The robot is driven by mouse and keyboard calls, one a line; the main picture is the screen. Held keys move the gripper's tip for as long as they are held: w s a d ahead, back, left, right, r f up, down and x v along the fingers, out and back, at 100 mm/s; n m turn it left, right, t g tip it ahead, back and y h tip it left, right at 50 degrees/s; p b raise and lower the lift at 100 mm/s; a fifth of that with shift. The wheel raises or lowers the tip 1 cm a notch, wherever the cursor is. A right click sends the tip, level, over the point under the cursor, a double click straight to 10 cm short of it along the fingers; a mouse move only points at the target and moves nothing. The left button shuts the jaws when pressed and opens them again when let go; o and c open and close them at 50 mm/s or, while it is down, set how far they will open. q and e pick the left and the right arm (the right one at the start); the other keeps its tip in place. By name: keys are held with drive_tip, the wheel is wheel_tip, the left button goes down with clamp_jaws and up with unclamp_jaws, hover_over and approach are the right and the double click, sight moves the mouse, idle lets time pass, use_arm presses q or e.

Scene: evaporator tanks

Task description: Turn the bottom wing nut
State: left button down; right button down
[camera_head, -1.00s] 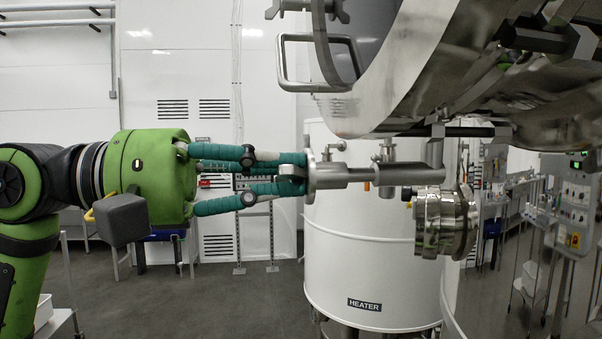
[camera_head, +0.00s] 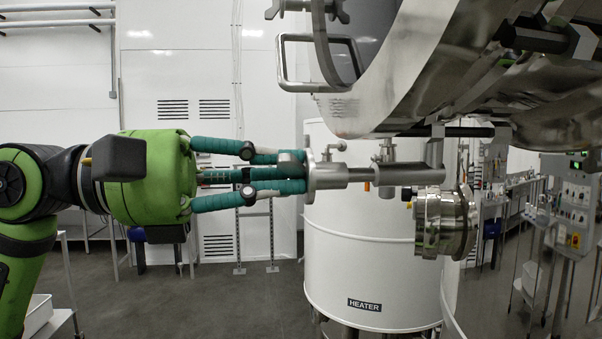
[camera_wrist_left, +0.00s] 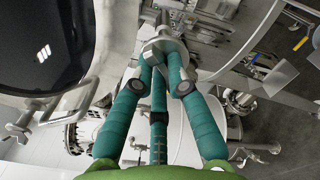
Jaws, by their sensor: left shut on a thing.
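The bottom wing nut (camera_head: 312,170) is a grey metal piece on the left end of a horizontal bolt (camera_head: 360,174) below the steel tank (camera_head: 400,70). My left gripper (camera_head: 298,172), green with teal fingers, comes in level from the left and is shut on the wing nut. The fingers partly hide the nut's wings. In the left wrist view the fingertips (camera_wrist_left: 160,60) close around the nut (camera_wrist_left: 161,46), with the bolt running on beyond it. My right gripper is not in view.
The tank's open rim and bar handle (camera_head: 318,62) are just above the gripper. A white heater vessel (camera_head: 370,260) stands behind and below the bolt. A round steel fitting (camera_head: 445,222) is to the right. A control panel (camera_head: 575,205) stands at far right. Floor below the arm is clear.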

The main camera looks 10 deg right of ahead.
use_arm(q)
drive_tip(key=shift+f+n, duration=0.4)
drive_tip(key=shift+f, duration=0.1)
drive_tip(key=shift+w+n, duration=0.1)
drive_tip(key=shift+n, duration=2.2)
drive_tip(key=shift+f+n, duration=0.1)
drive_tip(key=shift+n, duration=1.1)
